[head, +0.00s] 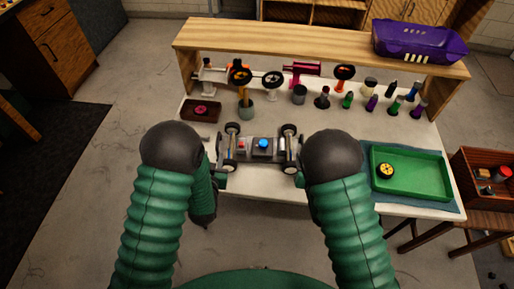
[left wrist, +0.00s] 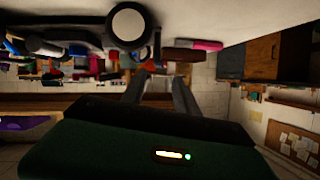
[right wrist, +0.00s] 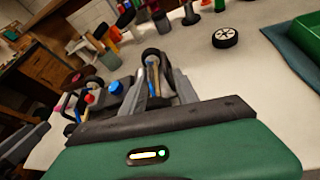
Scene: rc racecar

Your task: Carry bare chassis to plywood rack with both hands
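The bare chassis (head: 263,148), grey with black wheels and red and blue parts, sits at the front of the white table between my forearms. My left gripper (head: 221,168) is beside its left end, largely hidden by my arm. In the left wrist view, which is upside down, its fingers (left wrist: 160,82) are apart with no object clearly between them, near a chassis wheel (left wrist: 128,23). My right gripper's fingers (right wrist: 158,80) are apart at the chassis's right end, with a wheel and linkage showing between them; contact is unclear. The plywood rack (head: 320,46) spans the table's back.
A green tray (head: 412,190) is at right on a blue mat. A loose wheel (right wrist: 225,37) lies on the table. The rack top's left and middle are clear.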

